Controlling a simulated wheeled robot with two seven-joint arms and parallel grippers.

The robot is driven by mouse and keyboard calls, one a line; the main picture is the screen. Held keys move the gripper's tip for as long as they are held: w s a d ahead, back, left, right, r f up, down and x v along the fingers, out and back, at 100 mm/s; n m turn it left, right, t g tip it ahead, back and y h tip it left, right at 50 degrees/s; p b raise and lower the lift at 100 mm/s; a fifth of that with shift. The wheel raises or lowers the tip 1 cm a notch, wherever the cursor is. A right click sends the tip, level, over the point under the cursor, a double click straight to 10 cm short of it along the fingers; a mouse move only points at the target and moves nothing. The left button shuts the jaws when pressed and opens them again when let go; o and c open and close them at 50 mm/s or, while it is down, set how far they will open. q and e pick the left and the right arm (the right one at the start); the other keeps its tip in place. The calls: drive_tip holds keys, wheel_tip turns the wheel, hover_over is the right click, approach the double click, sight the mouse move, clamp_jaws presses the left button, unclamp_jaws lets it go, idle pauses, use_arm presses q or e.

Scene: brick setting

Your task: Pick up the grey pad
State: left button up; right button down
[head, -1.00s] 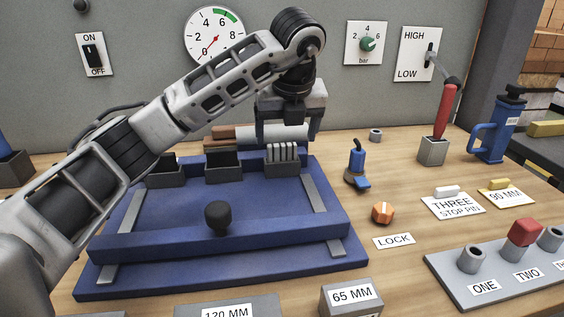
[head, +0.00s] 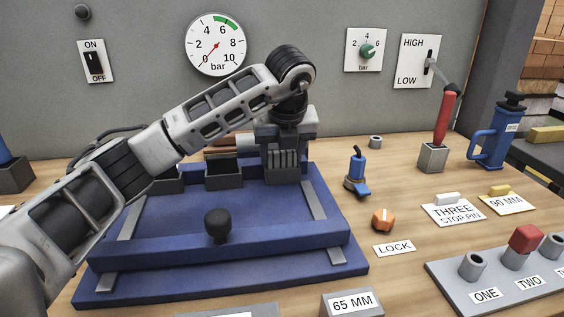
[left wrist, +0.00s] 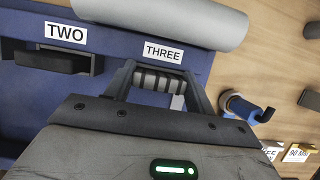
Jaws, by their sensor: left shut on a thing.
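The grey pads (head: 283,159) stand upright side by side in a dark holder at the back right of the blue fixture. They also show in the left wrist view (left wrist: 158,82), beside the label THREE. My left gripper (head: 285,148) points down over this holder, its fingers on either side of the pads and shut on grey pad material. I cannot tell whether it holds one pad or several. The fingers partly hide the holder. My right gripper is not in view.
Another dark holder (head: 223,172) stands left of the pads, labelled TWO in the left wrist view. A grey roller (left wrist: 165,20) lies behind. A black knob (head: 217,222) rises from the fixture's front bar.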

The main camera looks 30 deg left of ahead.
use_arm(q)
drive_tip(key=shift+r, duration=0.1)
drive_tip(key=shift+r, duration=0.55)
wheel_tip(320, 180, up, 2)
drive_tip(key=shift+r, duration=0.15)
drive_tip(key=s+r+p, duration=0.3)
drive_tip(key=s+r, duration=0.6)
drive_tip(key=s, duration=0.5)
drive_tip(key=shift+r, duration=0.2)
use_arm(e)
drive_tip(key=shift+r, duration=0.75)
